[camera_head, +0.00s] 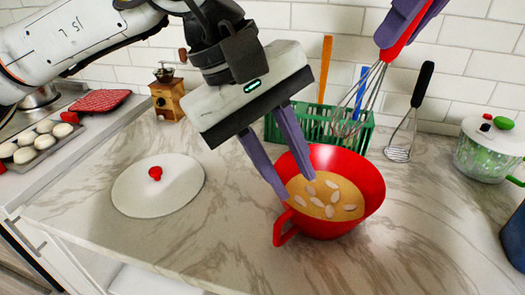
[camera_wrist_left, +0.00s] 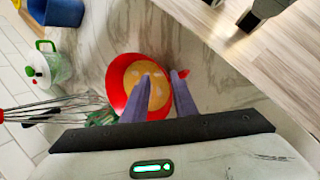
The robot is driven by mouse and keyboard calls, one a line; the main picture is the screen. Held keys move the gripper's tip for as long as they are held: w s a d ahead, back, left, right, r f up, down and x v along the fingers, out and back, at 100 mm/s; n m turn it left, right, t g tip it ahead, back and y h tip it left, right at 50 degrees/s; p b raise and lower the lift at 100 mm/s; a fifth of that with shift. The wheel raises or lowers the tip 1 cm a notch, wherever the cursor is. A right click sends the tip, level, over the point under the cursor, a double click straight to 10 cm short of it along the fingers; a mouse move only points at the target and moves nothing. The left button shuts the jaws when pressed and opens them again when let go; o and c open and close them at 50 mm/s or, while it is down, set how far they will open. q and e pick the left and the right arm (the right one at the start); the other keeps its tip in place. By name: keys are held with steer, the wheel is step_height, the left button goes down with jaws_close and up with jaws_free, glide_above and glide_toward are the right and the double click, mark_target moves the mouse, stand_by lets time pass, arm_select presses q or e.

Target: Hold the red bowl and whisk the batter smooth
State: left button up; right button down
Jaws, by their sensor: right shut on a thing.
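The red bowl (camera_head: 350,170) stands on the marble counter, holding tan batter (camera_head: 345,190) with pale flakes on it. Its red handle (camera_head: 287,228) faces the front left. My left gripper (camera_head: 297,188) is open at the bowl's left side. In the left wrist view its two fingers (camera_wrist_left: 160,75) are apart: one tip over the batter, the other between the bowl (camera_wrist_left: 117,80) and its handle. My right gripper (camera_head: 400,25), partly cut off at the top, is shut on the red handle of the whisk (camera_head: 362,92). The whisk's wires hang behind and above the bowl, apart from the batter.
A green basket (camera_head: 275,130) with utensils stands behind the bowl. A black-handled masher (camera_head: 400,145) and a lidded pot (camera_head: 490,150) are at the right. A white lid (camera_head: 150,195) lies left. A grinder (camera_head: 168,95) stands at the back left. The front counter is clear.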

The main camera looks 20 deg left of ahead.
arm_select(q)
steer(key=w+a+f+t+y, duration=0.1)
steer(key=w+a+f+y, duration=0.1)
steer(key=w+a, duration=0.25)
steer(key=x, duration=1.1)
steer(key=shift+d+f, duration=0.2)
jaws_close()
stand_by(1.2)
steer(key=shift+c, duration=0.6)
jaws_free()
steer(key=shift+c, duration=0.3)
